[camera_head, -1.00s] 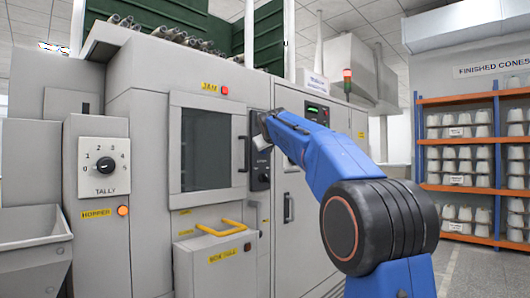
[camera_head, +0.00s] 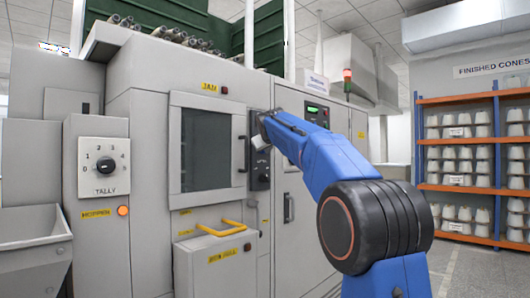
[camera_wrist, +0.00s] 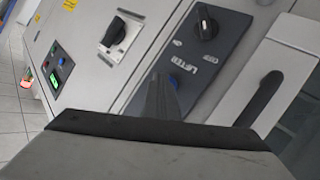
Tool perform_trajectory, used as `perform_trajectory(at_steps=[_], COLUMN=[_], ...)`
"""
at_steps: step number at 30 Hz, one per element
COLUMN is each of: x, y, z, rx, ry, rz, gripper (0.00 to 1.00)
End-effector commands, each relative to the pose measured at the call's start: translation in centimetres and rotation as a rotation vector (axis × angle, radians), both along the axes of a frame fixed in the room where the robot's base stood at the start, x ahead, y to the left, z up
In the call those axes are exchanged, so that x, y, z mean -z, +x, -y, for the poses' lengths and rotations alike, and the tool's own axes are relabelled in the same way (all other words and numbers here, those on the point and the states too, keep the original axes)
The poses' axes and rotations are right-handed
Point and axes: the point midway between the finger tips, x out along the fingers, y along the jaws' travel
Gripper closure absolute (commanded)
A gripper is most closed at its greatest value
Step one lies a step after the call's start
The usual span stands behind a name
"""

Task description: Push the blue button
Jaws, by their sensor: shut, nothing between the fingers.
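In the head view my gripper (camera_head: 260,136) is at the top of the dark panel (camera_head: 260,178), and I cannot make out the button there.
A black door handle (camera_wrist: 262,98) is right of the panel in the wrist view. Another knob (camera_wrist: 113,32) and a green display (camera_wrist: 57,72) are to the left. In the head view a yellow handle (camera_head: 220,229) juts out below, and orange shelving (camera_head: 458,186) stands at right.

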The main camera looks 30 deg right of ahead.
Motion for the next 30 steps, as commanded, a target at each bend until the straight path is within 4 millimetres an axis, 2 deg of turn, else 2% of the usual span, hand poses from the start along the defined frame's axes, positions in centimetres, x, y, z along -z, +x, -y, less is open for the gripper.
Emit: perform_trajectory(at_steps=[7,17,30], x=[0.0,0.0,0.0], y=[-0.3,-1.7,-2.0], z=[0.1,0.6,0.7], rx=[0.0,0.001,0.0], ry=[0.001,0.0,0.0], rz=[0.0,-0.001,0.0], gripper=[1.0,1.0,1.0])
